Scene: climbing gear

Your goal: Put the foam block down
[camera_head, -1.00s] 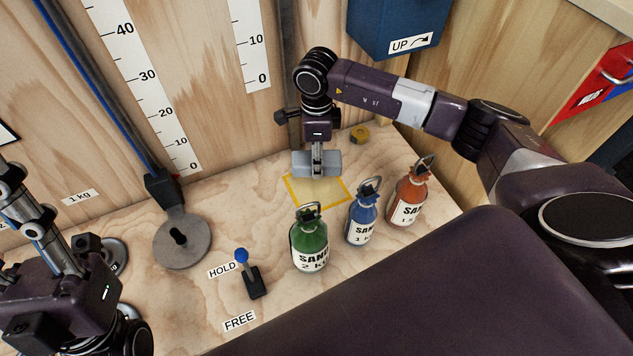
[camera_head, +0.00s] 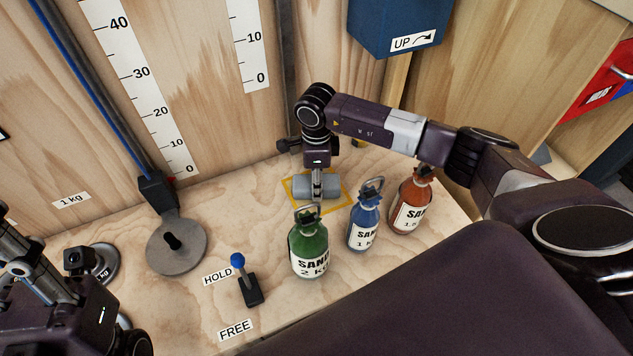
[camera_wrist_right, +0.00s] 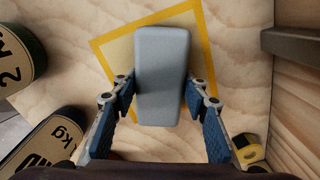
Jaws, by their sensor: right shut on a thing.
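The grey-blue foam block (camera_head: 302,187) is over the yellow-outlined square (camera_head: 336,206) on the wooden bench. In the right wrist view the block (camera_wrist_right: 162,75) lies between the fingers and overlaps part of the yellow outline (camera_wrist_right: 205,50). My right gripper (camera_head: 317,190) points down and is shut on the block. Whether the block touches the bench is hard to tell. My left gripper (camera_head: 75,325) is at the lower left, partly cut off, and its fingers do not show clearly.
A blue-knobbed lever (camera_head: 246,278) and a grey disc (camera_head: 177,243) are to the left. A yellow and black object (camera_wrist_right: 249,150) lies at the right in the wrist view.

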